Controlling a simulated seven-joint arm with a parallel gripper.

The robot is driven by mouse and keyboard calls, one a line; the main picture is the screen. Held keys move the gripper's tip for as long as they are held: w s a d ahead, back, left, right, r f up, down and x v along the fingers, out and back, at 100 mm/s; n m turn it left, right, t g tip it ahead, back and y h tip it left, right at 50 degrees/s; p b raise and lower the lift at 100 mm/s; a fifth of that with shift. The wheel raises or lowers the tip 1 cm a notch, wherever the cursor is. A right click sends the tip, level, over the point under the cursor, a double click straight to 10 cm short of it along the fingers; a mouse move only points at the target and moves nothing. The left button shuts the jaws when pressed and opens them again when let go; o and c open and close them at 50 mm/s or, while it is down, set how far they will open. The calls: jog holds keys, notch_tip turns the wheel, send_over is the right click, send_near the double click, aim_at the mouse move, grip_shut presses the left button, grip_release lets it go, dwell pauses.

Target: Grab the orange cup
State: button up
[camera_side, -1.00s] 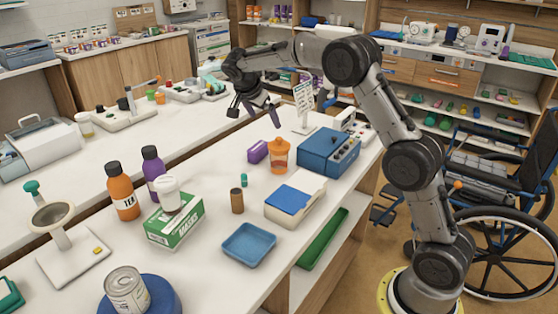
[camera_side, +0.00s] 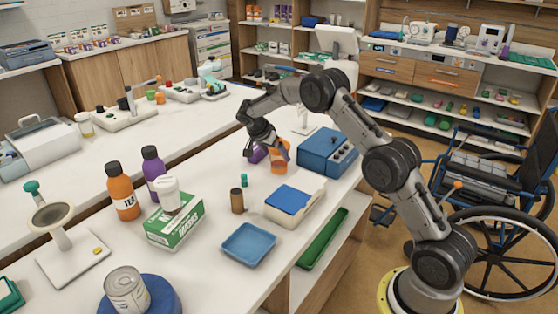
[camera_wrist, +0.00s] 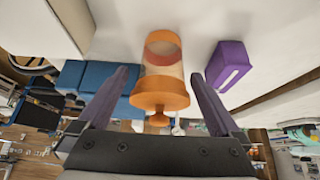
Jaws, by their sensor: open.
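The orange cup (camera_side: 279,166), with an orange lid and knob, stands upright on the white counter beside the blue box. In the wrist view the cup (camera_wrist: 160,92) shows between my two fingers, its lid end nearest me. My gripper (camera_side: 268,150) is open, low over the counter at the cup, and partly hides its top in the side view. In the wrist view the gripper (camera_wrist: 158,76) has one purple finger on each side of the cup, with gaps showing. I cannot tell how far down the cup the fingers reach.
A purple box (camera_wrist: 229,64) lies close to one finger. The blue box (camera_side: 328,150) stands right of the cup. A white box with a blue top (camera_side: 292,200), a brown vial (camera_side: 237,201) and a blue tray (camera_side: 248,246) stand nearer the camera.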

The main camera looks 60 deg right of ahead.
aim_at(279, 158)
jog(key=x, duration=0.5)
jog(key=shift+w+d+r, duration=0.1)
jog(key=shift+w+d, duration=0.05)
jog(key=shift+c, duration=0.3)
jog(key=c, duration=1.2)
jog(key=shift+r, duration=0.1)
